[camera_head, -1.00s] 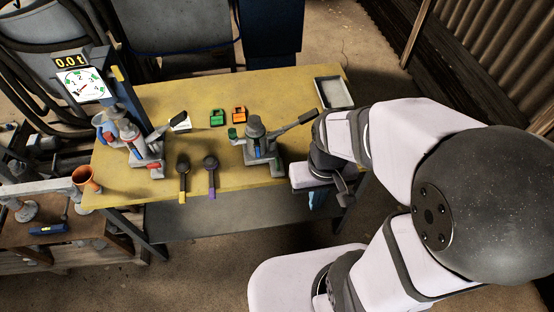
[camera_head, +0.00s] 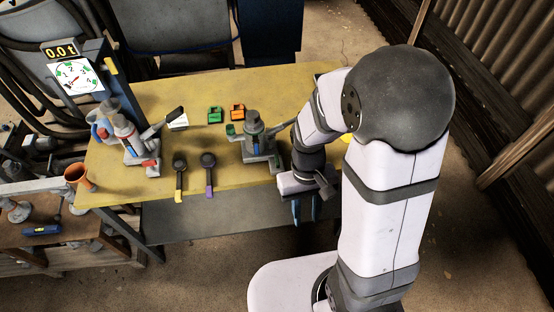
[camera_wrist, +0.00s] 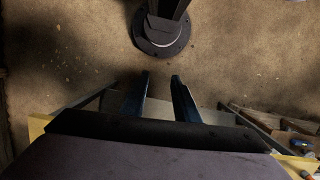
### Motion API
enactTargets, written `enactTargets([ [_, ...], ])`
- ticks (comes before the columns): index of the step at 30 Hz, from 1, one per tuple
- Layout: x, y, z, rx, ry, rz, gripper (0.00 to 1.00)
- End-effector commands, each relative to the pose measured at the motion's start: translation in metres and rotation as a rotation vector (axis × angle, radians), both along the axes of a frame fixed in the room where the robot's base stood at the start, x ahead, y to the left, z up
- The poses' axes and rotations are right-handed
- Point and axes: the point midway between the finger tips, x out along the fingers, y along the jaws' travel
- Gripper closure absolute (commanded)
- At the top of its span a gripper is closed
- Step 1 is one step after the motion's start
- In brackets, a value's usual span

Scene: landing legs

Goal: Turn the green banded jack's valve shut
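The grey jack (camera_head: 256,143) with a green part (camera_head: 232,130) at its left side stands upright on the yellow workbench, right of the middle. I take it for the green banded jack; the band and the valve's setting are too small to make out. My gripper (camera_head: 304,212) is in front of the bench's front edge, to the right of and nearer than the jack. Its blue fingers point down, apart and empty. The wrist view shows both fingers (camera_wrist: 161,88) spread over bare floor, with no jack in sight.
A second jack (camera_head: 132,145) with red parts stands at left beside a gauge (camera_head: 76,76) reading 0.0t. Two dark tools (camera_head: 180,175) (camera_head: 208,172), a green padlock (camera_head: 215,115) and an orange padlock (camera_head: 237,112) lie between the jacks.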

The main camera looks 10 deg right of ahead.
Motion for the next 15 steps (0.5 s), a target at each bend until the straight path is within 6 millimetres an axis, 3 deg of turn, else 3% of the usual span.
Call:
enactTargets([
  [1,0.019,0.004,-0.019,0.0,0.006,0.01,0.72],
  [3,0.047,0.009,-0.035,0.0,0.0,0.019,0.72],
  [7,0.106,0.019,-0.054,0.002,-0.038,0.025,0.72],
  [11,0.163,0.027,-0.052,0.006,-0.104,0.012,0.72],
  [15,0.217,0.032,-0.028,0.013,-0.198,-0.011,0.72],
])
